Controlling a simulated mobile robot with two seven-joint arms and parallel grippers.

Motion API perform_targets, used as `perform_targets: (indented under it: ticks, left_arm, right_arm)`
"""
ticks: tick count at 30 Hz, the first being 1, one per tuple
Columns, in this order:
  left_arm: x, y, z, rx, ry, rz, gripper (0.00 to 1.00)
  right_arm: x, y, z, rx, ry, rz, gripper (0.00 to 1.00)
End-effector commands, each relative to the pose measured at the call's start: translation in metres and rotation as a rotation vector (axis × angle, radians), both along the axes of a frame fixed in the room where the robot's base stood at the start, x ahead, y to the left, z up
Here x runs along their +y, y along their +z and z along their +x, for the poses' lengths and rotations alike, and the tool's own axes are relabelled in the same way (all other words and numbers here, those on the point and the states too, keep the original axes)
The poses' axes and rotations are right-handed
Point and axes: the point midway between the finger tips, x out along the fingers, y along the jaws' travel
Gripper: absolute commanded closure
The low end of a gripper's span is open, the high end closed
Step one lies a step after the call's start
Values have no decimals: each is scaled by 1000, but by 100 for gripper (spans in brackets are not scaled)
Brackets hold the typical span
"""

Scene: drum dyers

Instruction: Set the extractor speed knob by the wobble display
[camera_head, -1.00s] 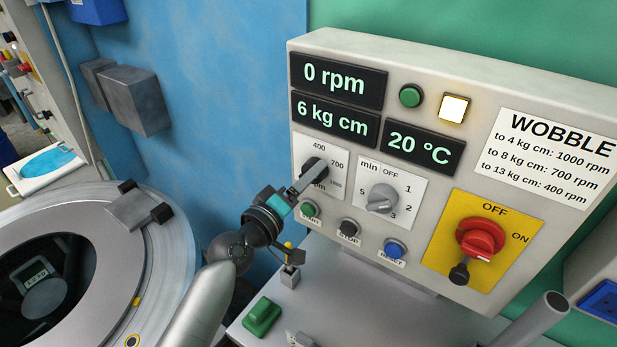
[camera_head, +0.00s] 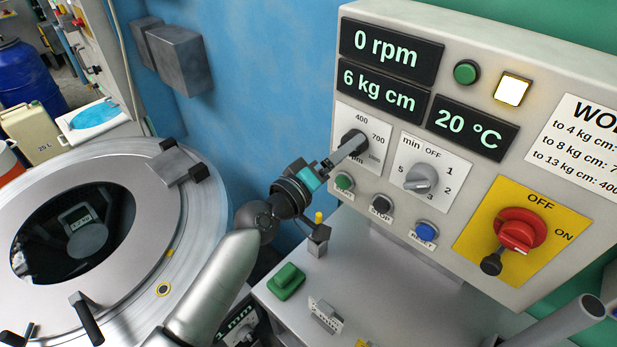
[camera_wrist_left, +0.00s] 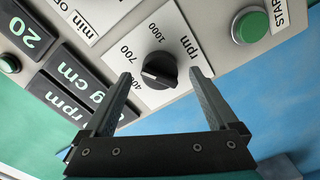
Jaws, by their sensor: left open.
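The black extractor speed knob (camera_wrist_left: 160,70) sits on a white plate marked 400, 700 and 1000 rpm (camera_head: 360,121). My left gripper (camera_wrist_left: 160,76) is open in front of it, with one finger on each side of the knob in the left wrist view. I cannot tell whether the fingers touch it. In the head view the left gripper (camera_head: 346,150) hides most of the knob. The knob's exact setting is unclear. The wobble display (camera_head: 379,89) reads 6 kg cm, and the speed display (camera_head: 385,48) reads 0 rpm.
The wobble chart (camera_head: 584,145), cut off at the edge, lists kg cm limits. The grey timer knob (camera_head: 420,178), green start button (camera_head: 344,181), black stop button (camera_head: 382,204), blue reset button (camera_head: 426,230) and red switch (camera_head: 519,231) are close by. A drum (camera_head: 190,230) stands left.

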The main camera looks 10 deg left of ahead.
Motion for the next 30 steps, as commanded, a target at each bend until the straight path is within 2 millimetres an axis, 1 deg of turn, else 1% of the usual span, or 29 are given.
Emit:
perform_targets:
  ticks: [12, 18, 24, 30]
  left_arm:
    - [43, -3, -66, 1, -2, 4, 7]
    - [61, -2, -94, 2, -3, 2, 7]
    - [72, -1, -109, 0, -2, 1, 7]
    - [75, 0, -113, 0, -1, 0, 7]
  right_arm:
    - [0, -10, 0, 0, 0, 0, 50]
    - [0, -17, 0, 0, 0, 0, 50]
    - [0, -21, 0, 0, 0, 0, 50]
    - [0, -21, 0, 0, 0, 0, 50]
